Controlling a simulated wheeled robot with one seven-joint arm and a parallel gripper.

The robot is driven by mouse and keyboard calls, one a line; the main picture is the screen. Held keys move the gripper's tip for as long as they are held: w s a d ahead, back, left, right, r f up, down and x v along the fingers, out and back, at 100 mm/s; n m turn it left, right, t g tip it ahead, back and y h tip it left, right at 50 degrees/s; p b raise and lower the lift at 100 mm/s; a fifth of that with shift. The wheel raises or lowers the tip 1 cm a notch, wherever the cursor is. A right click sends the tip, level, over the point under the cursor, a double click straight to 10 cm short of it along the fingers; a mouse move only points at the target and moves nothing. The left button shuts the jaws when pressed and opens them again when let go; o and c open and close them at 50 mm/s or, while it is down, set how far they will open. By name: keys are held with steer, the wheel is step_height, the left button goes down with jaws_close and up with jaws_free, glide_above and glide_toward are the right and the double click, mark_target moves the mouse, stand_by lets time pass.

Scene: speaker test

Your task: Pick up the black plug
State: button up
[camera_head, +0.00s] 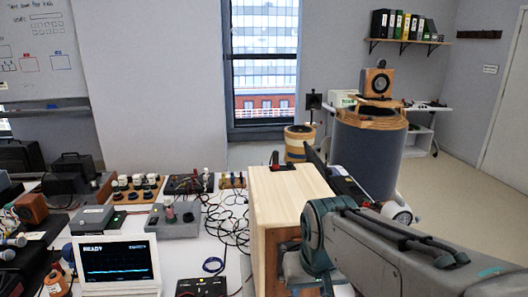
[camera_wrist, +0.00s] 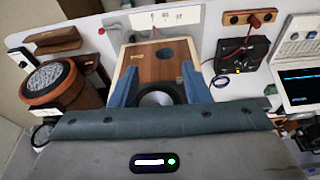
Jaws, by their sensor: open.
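The wooden speaker box (camera_head: 290,187) stands right of centre in the head view. In the wrist view the fingers stand in front of a wooden speaker panel (camera_wrist: 140,58) with a round hole and a dark cone (camera_wrist: 157,99). In the head view my arm hides the fingertips.
Tangled black cables (camera_head: 228,215) lie left of the box. A monitor reading READY (camera_head: 118,264), a grey device (camera_head: 175,226) and several terminal boards crowd the table's left. In the wrist view, a round speaker (camera_wrist: 50,84) stands left and a black box (camera_wrist: 243,55) right.

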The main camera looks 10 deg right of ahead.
steer(key=w+r+m+p, duration=0.2)
steer(key=w+r+p, duration=0.4)
steer(key=w+r, duration=1.15)
steer(key=m+t+h+p, duration=0.1)
steer(key=m+h+p, duration=0.1)
steer(key=p, duration=0.4)
glide_toward(275, 151)
steer(key=x, duration=0.1)
steer(key=p+x, duration=0.1)
steer(key=x, duration=0.3)
steer(key=shift+s+d+f+p, duration=0.25)
steer(key=shift+f+p, duration=0.05)
steer(key=shift+w+p+x, duration=0.2)
steer(key=shift+p+x, duration=1)
steer(key=shift+x, duration=1.4)
steer(key=shift+a+r, duration=0.1)
steer(key=shift+a, duration=0.05)
jaws_close()
